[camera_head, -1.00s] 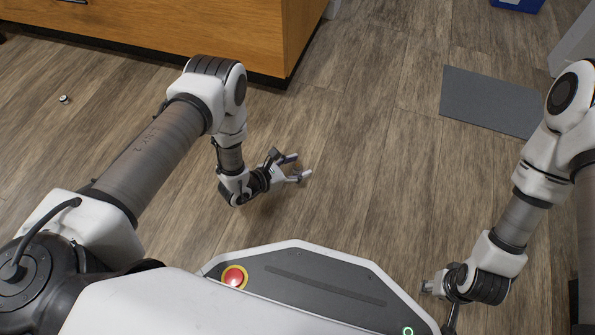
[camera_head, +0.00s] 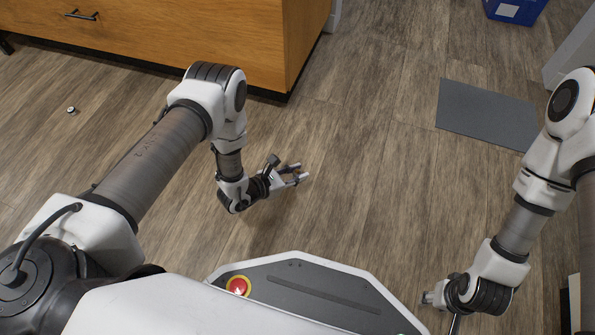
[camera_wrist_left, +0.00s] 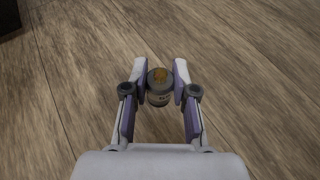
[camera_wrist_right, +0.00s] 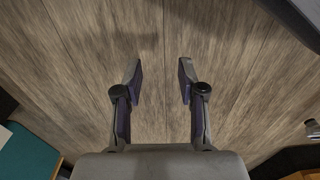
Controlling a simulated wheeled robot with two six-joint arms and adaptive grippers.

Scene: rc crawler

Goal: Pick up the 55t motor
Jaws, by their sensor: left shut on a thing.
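A small grey cylinder with a brownish-gold end, which looks like the motor (camera_wrist_left: 159,88), is between the fingers of my left gripper (camera_wrist_left: 159,76) in the left wrist view. The left gripper is shut on it. In the head view the left gripper (camera_head: 299,174) is over the wood floor left of centre, and I cannot make out the motor there. My right gripper (camera_wrist_right: 158,76) is open and empty above bare floor in the right wrist view. In the head view it shows at the lower right (camera_head: 428,298), partly cut by the arm.
A wooden cabinet (camera_head: 190,45) stands at the top left. A small round object (camera_head: 71,110) lies on the floor at the left. A grey mat (camera_head: 487,113) and a blue bin (camera_head: 535,8) are at the right. The floor between is clear.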

